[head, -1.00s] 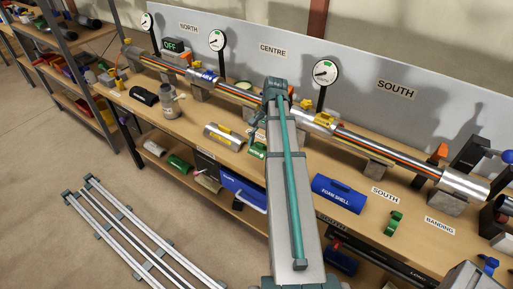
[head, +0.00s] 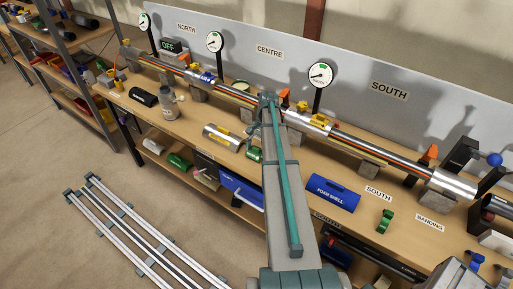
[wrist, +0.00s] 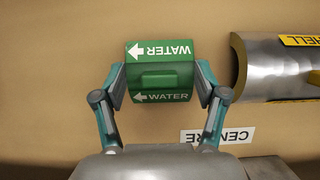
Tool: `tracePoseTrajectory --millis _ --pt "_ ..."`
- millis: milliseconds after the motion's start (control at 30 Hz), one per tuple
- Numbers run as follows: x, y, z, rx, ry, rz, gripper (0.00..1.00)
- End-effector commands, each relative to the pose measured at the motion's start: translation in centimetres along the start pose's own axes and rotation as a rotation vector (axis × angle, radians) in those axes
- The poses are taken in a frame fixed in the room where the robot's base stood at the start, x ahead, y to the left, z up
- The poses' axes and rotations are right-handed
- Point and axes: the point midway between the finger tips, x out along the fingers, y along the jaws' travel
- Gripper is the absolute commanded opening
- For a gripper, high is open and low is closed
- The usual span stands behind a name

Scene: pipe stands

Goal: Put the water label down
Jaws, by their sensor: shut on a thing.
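The green water label (wrist: 160,52) is a curved piece with white WATER lettering, arrows and a raised grip block. It fills the space between the fingers of my gripper (wrist: 161,78) in the wrist view, and the fingers are shut on its sides. In the head view the green label (head: 254,154) shows low over the bench, left of my arm, which hides most of the gripper. I cannot tell whether its underside touches the bench top.
A silver shell (head: 222,136) with a yellow tag lies close by; it also shows in the wrist view (wrist: 262,75). A CENTRE card (wrist: 218,137) lies near the right finger. A blue foam shell (head: 332,193) lies right of my arm. The pipe run (head: 345,135) stands behind on blocks.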

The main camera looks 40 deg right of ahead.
Motion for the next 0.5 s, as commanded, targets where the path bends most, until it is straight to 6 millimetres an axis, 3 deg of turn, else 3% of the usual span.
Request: tracePoseTrajectory --millis 433,467,500 --pt "0.73 0.01 -0.3 -0.001 0.0 0.0 0.5" --pt "0.68 0.01 -0.28 -0.001 0.0 0.0 0.75" --pt "0.65 0.01 -0.27 -0.001 0.0 0.0 0.82"
